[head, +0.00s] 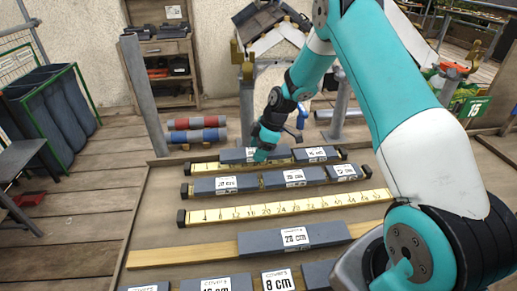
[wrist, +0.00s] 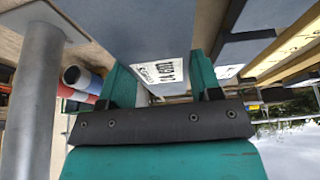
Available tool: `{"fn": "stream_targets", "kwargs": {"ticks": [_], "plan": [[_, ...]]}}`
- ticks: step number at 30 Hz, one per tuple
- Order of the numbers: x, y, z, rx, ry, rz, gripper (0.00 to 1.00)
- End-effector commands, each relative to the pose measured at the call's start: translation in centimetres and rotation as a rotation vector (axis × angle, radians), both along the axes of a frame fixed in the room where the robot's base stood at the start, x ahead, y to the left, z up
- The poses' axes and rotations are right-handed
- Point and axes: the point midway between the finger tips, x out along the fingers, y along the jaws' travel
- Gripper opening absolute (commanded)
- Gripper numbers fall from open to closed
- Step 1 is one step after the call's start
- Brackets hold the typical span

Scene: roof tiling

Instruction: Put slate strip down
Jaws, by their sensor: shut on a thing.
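My gripper (head: 262,154) is at the farthest ruler rail (head: 205,167), shut on a dark grey slate strip (head: 236,155). In the wrist view the held strip (wrist: 125,28) spans the top, between the teal fingers of my gripper (wrist: 160,82), with a white label that seems to read 14 cm. Another labelled slate (head: 318,153) lies to its right on the same rail. I cannot tell whether the held strip touches the rail or hovers just above it.
The second rail carries several labelled slates (head: 280,179). The third ruler rail (head: 250,212) is bare. Nearer, a 28 cm slate (head: 262,241) lies on a wooden batten (head: 185,257).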

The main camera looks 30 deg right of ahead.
Motion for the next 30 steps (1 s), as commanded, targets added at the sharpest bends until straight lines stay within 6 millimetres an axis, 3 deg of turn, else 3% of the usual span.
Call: {"fn": "stream_targets", "kwargs": {"ticks": [12, 13, 16, 24, 30], "plan": [[0.0, 0.0, -1.0, 0.001, -0.001, 0.000, 0.24], [0.0, 0.0, -1.0, 0.000, 0.000, 0.000, 0.63], [0.0, 0.0, -1.0, 0.000, 0.000, 0.000, 0.84], [0.0, 0.0, -0.9, 0.000, 0.000, 0.000, 0.84], [0.0, -0.3, 1.0, -0.001, -0.003, -0.001, 0.84]]}}
